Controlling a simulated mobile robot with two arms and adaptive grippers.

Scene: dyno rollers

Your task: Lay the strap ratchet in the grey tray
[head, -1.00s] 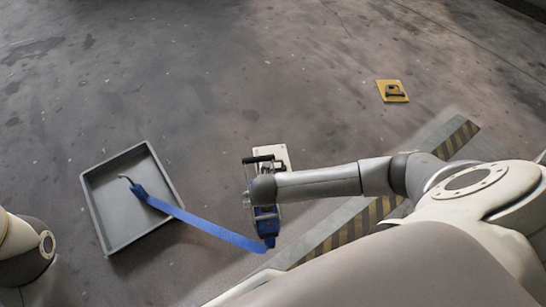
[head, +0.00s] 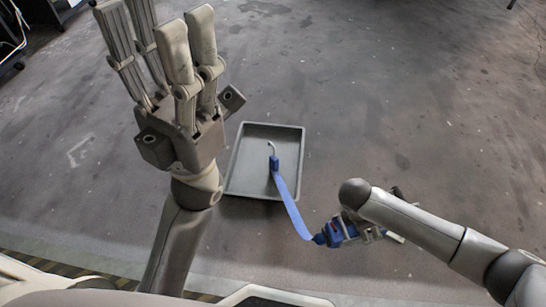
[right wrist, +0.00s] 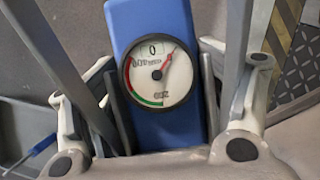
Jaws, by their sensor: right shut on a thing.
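The strap ratchet (head: 334,234) has a blue body, which my right gripper (head: 365,226) holds beyond the tray's lower right corner. In the right wrist view, the blue body (right wrist: 152,20) with a round white dial lies between the fingers. Its blue strap (head: 292,207) runs up to a blue end piece with a metal hook inside the grey tray (head: 240,183). The tray is shallow and rests on the floor. My left gripper (head: 160,45) is raised at the left, its fingers spread and empty. My right forearm partly hides the right gripper.
The grey floor (head: 450,120) around the tray is mostly clear. Dark equipment with cables (head: 10,45) stands at the upper left. Yellow and black striped floor tape (head: 60,266) shows at the lower left. My left arm is just left of the tray.

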